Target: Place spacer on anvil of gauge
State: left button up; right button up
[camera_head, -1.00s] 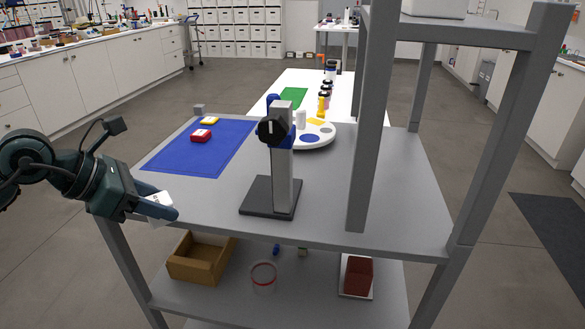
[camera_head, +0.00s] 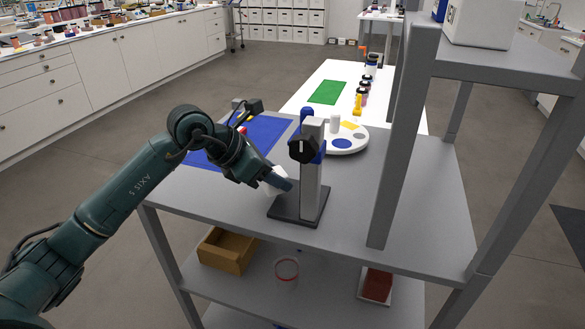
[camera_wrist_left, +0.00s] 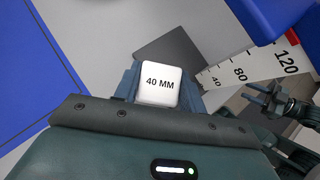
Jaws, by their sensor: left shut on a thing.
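The spacer is a white block marked "40 MM" (camera_wrist_left: 159,84), held between the fingers of my left gripper (camera_head: 278,181). In the head view the spacer (camera_head: 273,177) shows as a small white patch by the fingers. The gauge (camera_head: 311,176) is a grey column on a dark base plate (camera_head: 289,216), with a black knob and a blue upper part. My left gripper is just left of the column, over the left part of the base. The wrist view shows the gauge's scale (camera_wrist_left: 250,80) with 40, 80 and 120 marks, right of the spacer. I cannot make out the anvil separately.
A blue mat (camera_head: 262,138) lies left of the gauge. A white round palette (camera_head: 357,146) stands behind it. A grey shelf post (camera_head: 398,150) rises to the right. A wooden box (camera_head: 226,252) and a red-rimmed jar (camera_head: 286,271) are on the lower shelf.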

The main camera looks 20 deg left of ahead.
aim_at(283, 170)
pick_arm(q)
jog(key=w+d+p, duration=0.1)
jog(key=w+d, duration=0.2)
jog(key=shift+d+r, duration=0.1)
jog(key=shift+d, duration=0.05)
jog(key=shift+s+f, duration=0.1)
jog(key=shift+f, duration=0.55)
jog(key=shift+a+f, duration=0.15)
jog(key=shift+a, duration=0.05)
jog(key=shift+f, duration=0.1)
jog(key=o, duration=0.7)
jog(key=shift+f, duration=0.1)
jog(key=o, duration=0.5)
jog(key=shift+s, duration=0.1)
